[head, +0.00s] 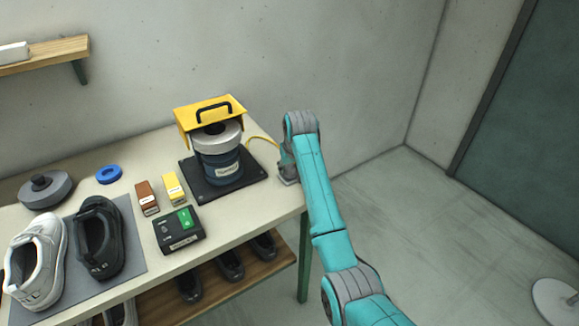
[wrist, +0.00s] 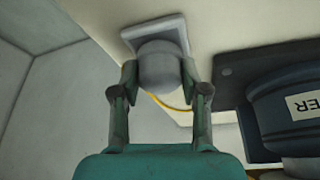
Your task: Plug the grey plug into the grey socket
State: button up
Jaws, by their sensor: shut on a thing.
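The grey plug (wrist: 160,66) is a rounded light-grey body between the two fingers of my gripper (wrist: 159,78) in the wrist view. My gripper is shut on it. The grey socket (wrist: 147,33) is a square pale plate on the table top, directly beyond the plug. The plug overlaps the plate in the picture; I cannot tell whether it is seated or just above. A yellow cable (wrist: 166,106) curves from behind the plug. In the head view the socket's edge (head: 289,181) shows under my arm's end at the table's right edge; the plug is hidden there.
A dark machine (head: 218,166) with a yellow hood (head: 209,113) stands on a black base (head: 205,191) left of my arm. A control box (head: 180,231), two small boxes, a blue ring (head: 109,174) and shoes lie further left.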

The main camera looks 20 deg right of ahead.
jog(key=shift+f, duration=0.4)
dwell(0.3)
jog(key=o, duration=1.3)
jog(key=shift+c, duration=0.2)
